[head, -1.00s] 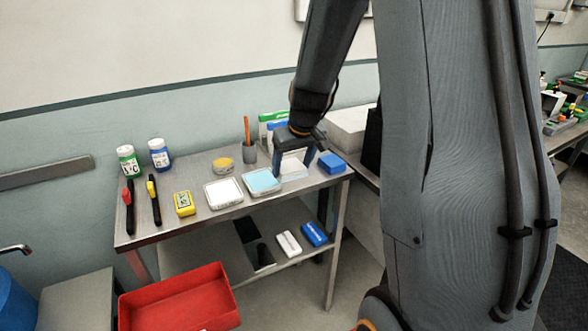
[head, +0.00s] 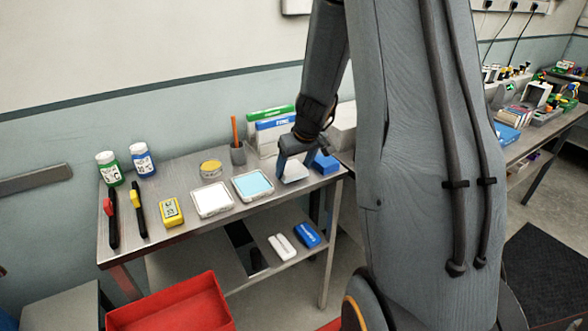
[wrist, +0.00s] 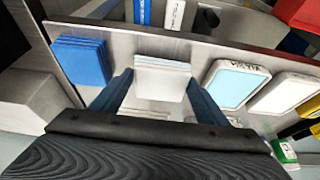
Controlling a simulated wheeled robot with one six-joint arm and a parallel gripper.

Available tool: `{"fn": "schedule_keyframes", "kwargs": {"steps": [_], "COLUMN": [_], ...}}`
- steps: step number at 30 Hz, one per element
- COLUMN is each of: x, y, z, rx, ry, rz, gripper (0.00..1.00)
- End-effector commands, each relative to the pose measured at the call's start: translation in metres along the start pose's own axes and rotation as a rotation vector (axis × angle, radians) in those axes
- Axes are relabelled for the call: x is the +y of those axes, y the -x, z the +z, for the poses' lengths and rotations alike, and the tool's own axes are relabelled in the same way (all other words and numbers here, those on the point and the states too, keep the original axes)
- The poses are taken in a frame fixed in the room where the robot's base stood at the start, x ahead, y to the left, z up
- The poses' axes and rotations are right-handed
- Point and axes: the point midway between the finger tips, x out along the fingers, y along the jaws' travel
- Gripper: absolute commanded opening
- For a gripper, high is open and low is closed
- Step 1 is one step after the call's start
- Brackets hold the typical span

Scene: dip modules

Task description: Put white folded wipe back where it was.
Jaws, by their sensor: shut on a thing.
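The white folded wipe (head: 294,174) is between the fingers of my gripper (head: 297,168), at the right end of the metal trolley's top shelf (head: 190,238). In the wrist view the wipe (wrist: 162,72) shows as a layered white block with a blue finger on each side, and my gripper (wrist: 161,88) is shut on it. I cannot tell whether its underside touches the shelf. A stack of blue folded wipes (head: 325,163) lies just right of it in the head view; the stack also shows in the wrist view (wrist: 82,62).
A tray with a light-blue pad (head: 252,185) and one with a white pad (head: 212,199) lie left of the wipe. Green and blue boxes (head: 272,127) and a pen cup (head: 238,153) stand behind. A red bin (head: 170,302) is below in front.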

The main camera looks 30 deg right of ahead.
Motion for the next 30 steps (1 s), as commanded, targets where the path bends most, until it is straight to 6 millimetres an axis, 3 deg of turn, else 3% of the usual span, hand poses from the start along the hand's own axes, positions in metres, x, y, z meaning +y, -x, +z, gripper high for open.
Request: {"fn": "schedule_keyframes", "kwargs": {"steps": [3,16,17,19,30], "x": [-0.0007,-0.0012,-0.0013,-0.0013,-0.0013], "y": [-0.0082,-0.0116,-0.0109,-0.0104,-0.009], "z": [0.0033,0.0041,0.004,0.0039,0.0036], "rx": [-0.001,0.0,0.0,0.0,0.0], "ry": [0.0,0.002,0.002,0.002,0.002], "rz": [0.0,0.0,0.0,0.0,0.0], "gripper": [0.47,0.47,0.73,0.85,0.87]}}
